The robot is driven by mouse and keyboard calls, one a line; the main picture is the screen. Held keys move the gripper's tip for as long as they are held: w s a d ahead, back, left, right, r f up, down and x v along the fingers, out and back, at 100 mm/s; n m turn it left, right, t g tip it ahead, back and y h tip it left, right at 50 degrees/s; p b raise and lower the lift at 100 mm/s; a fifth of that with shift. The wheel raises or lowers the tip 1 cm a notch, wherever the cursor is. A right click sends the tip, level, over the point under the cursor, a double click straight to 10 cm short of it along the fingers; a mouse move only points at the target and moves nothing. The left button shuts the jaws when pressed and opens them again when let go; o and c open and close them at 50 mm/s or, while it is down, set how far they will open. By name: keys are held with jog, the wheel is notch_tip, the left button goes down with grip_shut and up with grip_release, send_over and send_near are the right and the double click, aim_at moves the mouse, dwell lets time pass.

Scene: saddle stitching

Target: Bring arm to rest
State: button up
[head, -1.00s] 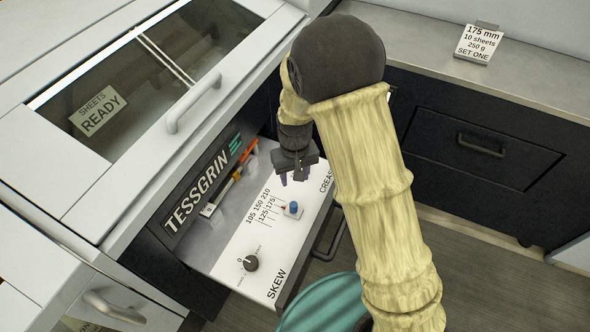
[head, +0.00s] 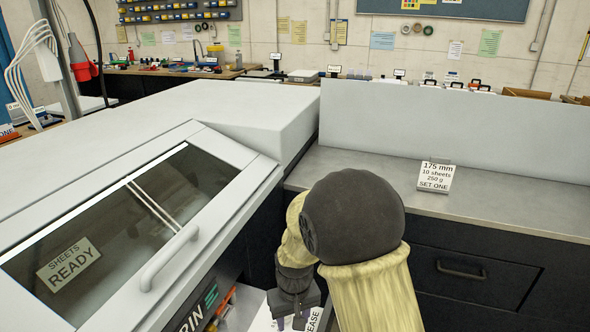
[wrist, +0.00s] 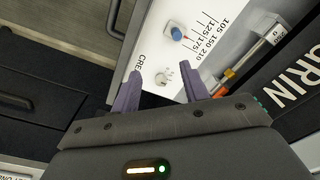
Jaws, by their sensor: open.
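The blue knob stands by the 125 and 175 marks. The gripper appears apart from the panel.
The machine's window lid (head: 120,215) with a grey handle (head: 168,258) is at left, a SHEETS READY sign behind it. A grey counter (head: 520,205) at right holds a card (head: 435,176) reading 175 mm. A dark drawer front (head: 470,285) is below it.

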jog(key=s+d+r+m+t+p, duration=0.1)
jog(key=s+d+r+m+p, duration=0.1)
jog(key=s+d+r, duration=0.3)
jog(key=s+d+r+m+t+p, duration=0.1)
jog(key=s+d+r+m+p, duration=0.1)
jog(key=s+d+r, duration=0.3)
jog(key=d+r+p, duration=0.1)
jog(key=d+r, duration=0.3)
jog(key=d, duration=0.2)
jog(key=shift+s, duration=0.2)
jog(key=shift+d, duration=0.1)
